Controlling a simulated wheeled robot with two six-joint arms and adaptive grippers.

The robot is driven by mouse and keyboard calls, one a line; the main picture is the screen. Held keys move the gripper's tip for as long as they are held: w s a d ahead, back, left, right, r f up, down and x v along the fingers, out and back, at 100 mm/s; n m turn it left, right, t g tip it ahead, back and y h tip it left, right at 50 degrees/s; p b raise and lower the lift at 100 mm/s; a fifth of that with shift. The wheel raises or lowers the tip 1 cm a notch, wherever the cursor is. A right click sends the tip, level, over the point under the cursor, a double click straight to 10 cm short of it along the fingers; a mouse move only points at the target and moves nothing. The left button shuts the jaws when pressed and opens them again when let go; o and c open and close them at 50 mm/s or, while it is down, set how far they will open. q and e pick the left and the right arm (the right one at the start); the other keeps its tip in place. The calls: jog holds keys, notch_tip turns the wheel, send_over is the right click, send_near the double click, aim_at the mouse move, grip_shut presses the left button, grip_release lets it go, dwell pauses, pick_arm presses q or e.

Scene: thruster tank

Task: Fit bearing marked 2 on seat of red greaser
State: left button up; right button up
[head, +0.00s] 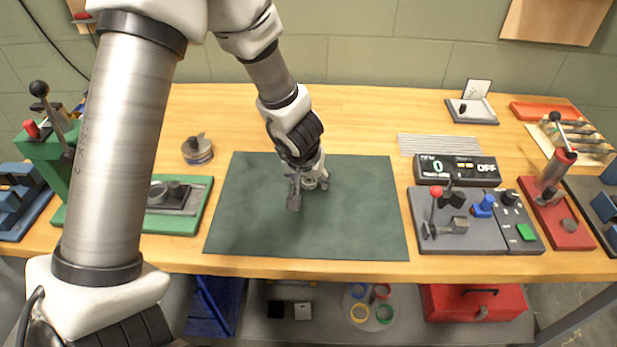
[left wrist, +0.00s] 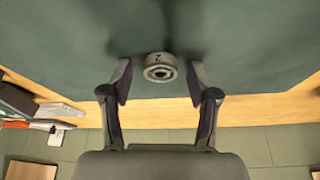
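The bearing (left wrist: 160,67) is a small grey ring with a dark bore and a mark that looks like a 2. It sits on the green mat (head: 245,225). My left gripper (head: 309,186) is low over the middle of the mat. In the left wrist view its fingers (left wrist: 160,82) are spread on both sides of the bearing, with a gap on each side. In the head view the gripper mostly hides the bearing. The red greaser (head: 560,234) stands at the far right, with a red base, a tilted red cylinder and a small grey part on the base. My right gripper is out of view.
A grey control panel (head: 462,240) with a red-knobbed lever stands between mat and greaser, with a display box (head: 455,171) reading 0 and OFF behind it. A green press (head: 195,218) and a round tin (head: 197,150) are left. The mat around the gripper is clear.

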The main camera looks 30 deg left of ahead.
pick_arm(q)
jog(key=p+v, duration=0.7)
jog(key=v, duration=0.5)
jog(key=shift+r+p, duration=0.2)
jog(key=shift+p, duration=0.1)
jog(key=shift+s, duration=0.1)
